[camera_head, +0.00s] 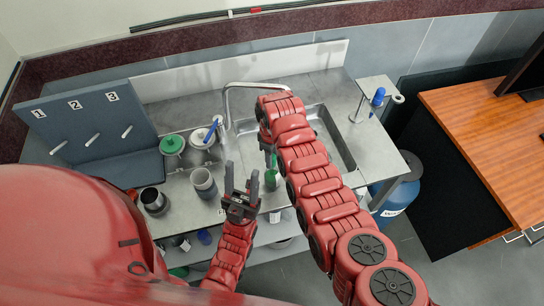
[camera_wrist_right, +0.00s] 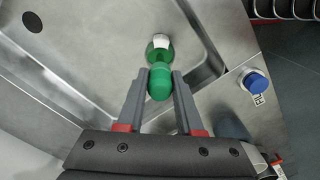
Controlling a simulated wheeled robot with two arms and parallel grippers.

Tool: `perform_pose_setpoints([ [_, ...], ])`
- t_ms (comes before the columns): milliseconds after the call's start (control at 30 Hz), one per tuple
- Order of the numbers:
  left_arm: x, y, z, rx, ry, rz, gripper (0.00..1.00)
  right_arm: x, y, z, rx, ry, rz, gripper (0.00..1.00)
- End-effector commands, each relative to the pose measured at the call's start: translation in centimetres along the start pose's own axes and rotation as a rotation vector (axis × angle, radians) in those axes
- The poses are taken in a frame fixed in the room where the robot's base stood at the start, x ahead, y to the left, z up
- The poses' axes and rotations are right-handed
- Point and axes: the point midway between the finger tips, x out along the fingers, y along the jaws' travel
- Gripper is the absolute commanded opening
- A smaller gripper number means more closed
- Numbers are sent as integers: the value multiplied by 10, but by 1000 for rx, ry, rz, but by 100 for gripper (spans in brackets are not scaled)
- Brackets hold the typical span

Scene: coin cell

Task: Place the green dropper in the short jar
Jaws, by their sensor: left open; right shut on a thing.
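The green dropper has a green bulb (camera_wrist_right: 160,85) and a green lower part with a white label, in the right wrist view. My right gripper (camera_wrist_right: 161,74) is shut on its bulb. In the head view the green dropper (camera_head: 270,182) hangs below the right arm, near the counter's front edge. My left gripper (camera_head: 242,186) is open and empty, just left of it. A grey open jar (camera_head: 203,186) stands left of the left gripper. A shorter dark-mouthed metallic vessel (camera_head: 153,203) stands farther left. I cannot tell which is the short jar.
A green-lidded jar (camera_head: 172,145) and a white-topped pot (camera_head: 202,140) with a blue-topped dropper (camera_head: 211,131) stand behind. A numbered blue-grey rack (camera_head: 85,115) is at left. The sink (camera_head: 330,140) lies behind the right arm. A blue-topped item (camera_head: 378,96) stands at right.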

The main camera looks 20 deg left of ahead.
Motion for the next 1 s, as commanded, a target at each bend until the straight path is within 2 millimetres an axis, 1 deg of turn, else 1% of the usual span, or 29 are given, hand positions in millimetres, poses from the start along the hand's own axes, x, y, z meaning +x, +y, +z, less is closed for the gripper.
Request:
perform_pose_setpoints([
  [100,-4,0,1,0,0,0,50,4,0,0,0,0,0,0],
  [133,-4,0,1,0,0,0,50,4,0,0,0,1,0,37],
  [200,-3,0,0,0,0,0,50,3,0,0,0,0,0,49],
  [300,-3,0,0,0,0,0,50,3,0,0,0,1,0,65],
  [567,-2,0,0,0,0,0,50,2,0,0,0,0,0,65],
  [667,2,0,0,0,0,0,50,-3,0,0,0,0,1,65],
  [733,-4,0,1,0,0,0,50,-5,1,-1,0,2,2,65],
  [867,-11,0,2,0,0,0,50,-20,1,-2,-1,4,3,65],
  [967,-21,1,4,0,0,0,50,-40,2,-2,0,8,6,65],
  [1000,-26,1,4,0,0,0,50,-51,2,-2,1,8,7,65],
])
